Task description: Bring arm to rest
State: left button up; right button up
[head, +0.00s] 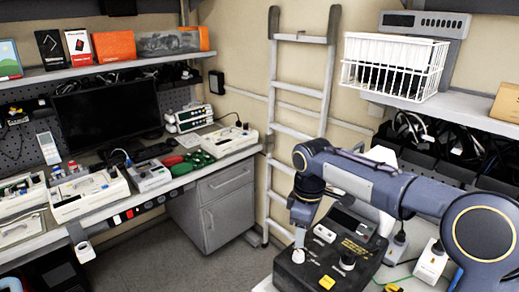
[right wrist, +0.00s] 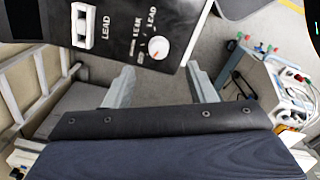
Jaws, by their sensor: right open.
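My right arm (head: 375,182) comes in from the right, and its gripper (head: 299,238) points down over the near left part of a black device (head: 345,262) on the right-hand bench. In the right wrist view the two grey fingers of this gripper (right wrist: 160,72) are apart with nothing between them. The black device's panel, with "LEAD" labels, a white switch and a white knob with a red mark (right wrist: 158,47), lies just beyond the fingertips. I cannot tell whether the fingers touch it. My left gripper is not in view.
A left-hand bench holds a dark monitor (head: 108,110), pump cases (head: 90,195) and green-and-red tools (head: 190,162). A grey ladder (head: 299,108) leans on the back wall. A white wire basket (head: 394,66) sits on the right shelf above my arm. The floor (head: 225,262) between benches is clear.

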jog(key=s+d+r+m+t+y, duration=0.1)
jog(key=s+d+r+m, duration=0.2)
jog(key=s, duration=0.5)
jog(key=s+d+m+t+y, duration=0.1)
jog(key=s+d+m, duration=0.25)
jog(key=s, duration=0.55)
jog(key=s+f+m+t+y, duration=0.1)
jog(key=s+f+m, duration=0.1)
jog(key=s, duration=0.3)
jog(key=s+a+f+m+t, duration=0.1)
jog(key=s+f+m+t, duration=0.1)
jog(key=s+m, duration=0.3)
jog(key=shift+s+a+f+y, duration=0.3)
jog(key=shift+f+y, duration=0.1)
jog(key=shift+f, duration=0.05)
